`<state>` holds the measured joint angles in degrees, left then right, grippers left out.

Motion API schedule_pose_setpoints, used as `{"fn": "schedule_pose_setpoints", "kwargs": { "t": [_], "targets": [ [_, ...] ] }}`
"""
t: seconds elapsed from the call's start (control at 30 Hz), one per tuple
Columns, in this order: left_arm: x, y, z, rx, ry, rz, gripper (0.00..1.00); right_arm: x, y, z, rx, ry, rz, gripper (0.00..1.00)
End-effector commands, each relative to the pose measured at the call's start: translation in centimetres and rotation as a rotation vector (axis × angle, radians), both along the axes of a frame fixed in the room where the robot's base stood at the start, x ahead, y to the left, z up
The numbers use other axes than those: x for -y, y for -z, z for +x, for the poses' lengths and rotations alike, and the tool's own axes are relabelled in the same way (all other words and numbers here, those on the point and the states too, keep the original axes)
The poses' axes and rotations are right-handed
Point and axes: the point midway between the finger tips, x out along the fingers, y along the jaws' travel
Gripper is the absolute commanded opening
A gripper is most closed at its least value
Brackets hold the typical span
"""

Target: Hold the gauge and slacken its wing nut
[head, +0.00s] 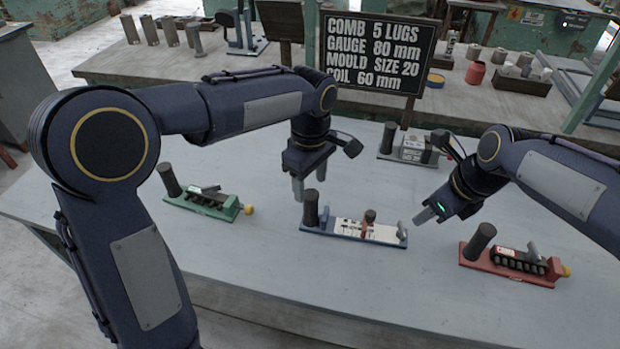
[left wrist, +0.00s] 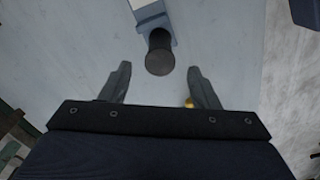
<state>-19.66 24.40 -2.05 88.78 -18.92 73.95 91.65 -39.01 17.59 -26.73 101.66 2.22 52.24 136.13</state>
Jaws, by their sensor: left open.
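The gauge is the middle fixture on the table, with a blue base (head: 352,238), a white marked face and a dark upright post (head: 310,207) at its left end. I cannot tell which is the wing nut. My left gripper (head: 309,184) is open and points down over the post. In the left wrist view the post (left wrist: 160,58) shows between the spread fingers, not gripped. My right gripper (head: 425,214) is beside the gauge's right end, apart from it; its jaws are unclear.
A green fixture (head: 195,203) stands to the left and a red one (head: 508,270) to the right. A grey fixture (head: 405,150) is behind, near the sign (head: 377,53), which reads "GAUGE 80 mm". The table (head: 290,278) is clear in front of the gauge.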

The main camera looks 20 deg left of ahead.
Motion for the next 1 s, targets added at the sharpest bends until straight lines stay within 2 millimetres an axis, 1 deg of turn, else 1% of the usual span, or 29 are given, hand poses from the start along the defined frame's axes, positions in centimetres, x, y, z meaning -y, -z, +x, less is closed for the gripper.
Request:
{"fn": "schedule_pose_setpoints", "kwargs": {
  "t": [0.17,0.4,0.5,0.67,0.9,0.97,1.0],
  "targets": [
    [0.0,2.1,0.0,-0.006,-0.006,0.005,0.56,0.0,0.0,0.0,0.000,0.000,0.000,0.36],
    [0.0,5.8,0.0,-0.004,-0.005,0.003,0.56,0.0,0.0,0.0,0.000,0.000,0.000,0.36],
    [0.0,6.8,0.0,-0.003,-0.004,0.002,0.56,0.0,0.0,0.0,0.000,0.000,0.000,0.36],
    [0.0,7.6,0.0,-0.001,-0.005,0.002,0.56,0.0,0.0,0.0,0.000,0.000,0.000,0.36],
    [0.0,7.6,0.0,-0.001,-0.004,0.001,0.56,0.0,0.0,0.0,0.000,0.000,0.000,0.36],
    [0.0,7.6,0.0,-0.001,-0.004,0.001,0.49,0.0,0.0,0.0,0.000,0.000,0.000,0.36],
    [0.0,7.6,0.0,-0.001,-0.004,0.001,0.44,0.0,0.0,0.0,0.000,0.000,0.000,0.36]
  ]
}}
